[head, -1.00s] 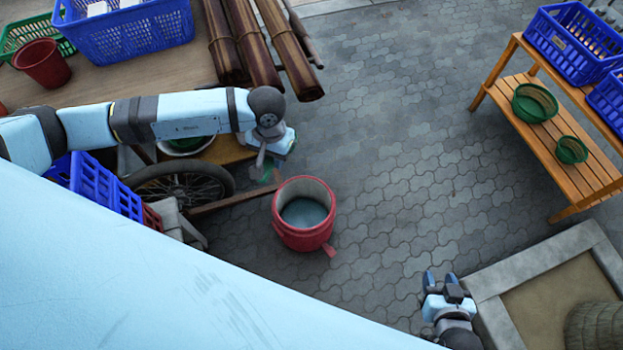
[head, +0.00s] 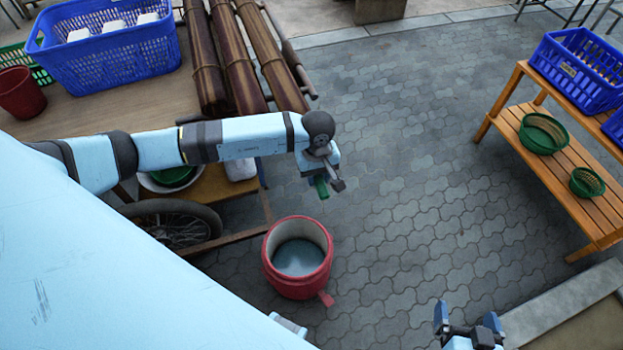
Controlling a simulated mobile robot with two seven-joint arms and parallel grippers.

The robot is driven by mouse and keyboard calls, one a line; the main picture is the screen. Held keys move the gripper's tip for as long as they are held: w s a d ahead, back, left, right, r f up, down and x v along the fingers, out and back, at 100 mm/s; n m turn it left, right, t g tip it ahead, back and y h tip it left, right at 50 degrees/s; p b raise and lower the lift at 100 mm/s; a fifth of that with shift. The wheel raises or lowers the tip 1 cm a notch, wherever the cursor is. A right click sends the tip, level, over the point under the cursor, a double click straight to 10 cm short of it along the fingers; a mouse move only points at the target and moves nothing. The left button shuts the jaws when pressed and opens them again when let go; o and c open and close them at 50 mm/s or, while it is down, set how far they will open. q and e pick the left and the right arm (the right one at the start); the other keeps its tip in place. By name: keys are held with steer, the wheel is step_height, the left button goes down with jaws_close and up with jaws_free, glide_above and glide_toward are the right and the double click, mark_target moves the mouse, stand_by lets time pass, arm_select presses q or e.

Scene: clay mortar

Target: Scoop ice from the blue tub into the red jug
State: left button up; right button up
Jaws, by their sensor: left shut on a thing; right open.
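The red jug (head: 270,273) stands upright on the paving in the middle of the head view, open at the top, with something grey-blue inside. My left gripper (head: 326,184) is above and behind the jug, shut on a small green thing (head: 320,187). The green thing may be a scoop, but its shape is mostly hidden. My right gripper (head: 467,320) is open and empty at the bottom edge, right of the jug. No tub with ice is clear to me; a blue basket (head: 112,57) with white blocks stands on the cart at upper left.
Bamboo poles (head: 232,60) lie on the wooden cart (head: 120,115), whose wheel (head: 170,232) is left of the jug. A slatted bench (head: 560,165) at right holds green baskets and blue crates. A stone edge (head: 565,300) is at lower right. The paving between is clear.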

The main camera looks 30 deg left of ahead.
arm_select(q)
steer(key=w+a+f+n+h+b, duration=0.1)
steer(key=a+f+n+h+b, duration=0.1)
steer(key=f+n+h+b, duration=0.3)
steer(key=w+a+f+n+t+h+b, duration=0.1)
steer(key=f+n+h+b, duration=0.4)
steer(key=f+n+b, duration=0.8)
steer(key=w+a+f+n+t+h+b, duration=0.1)
steer(key=a+f+n+h+b, duration=0.4)
steer(key=f+b, duration=2)
step_height(320, 180, down, 4)
steer(key=w+n+h, duration=0.1)
steer(key=n, duration=0.4)
steer(key=shift+w, duration=0.35)
arm_select(e)
steer(key=w+a+f+n+t+y, duration=0.1)
steer(key=w+a+f+n+y, duration=0.1)
steer(key=f, duration=0.6)
steer(key=w+a+f+n+t+y, duration=0.2)
steer(key=f+n+y, duration=0.1)
steer(key=f, duration=0.5)
steer(key=shift+a+n+y, duration=0.3)
steer(key=shift+a+y, duration=0.05)
steer(key=shift+y, duration=0.15)
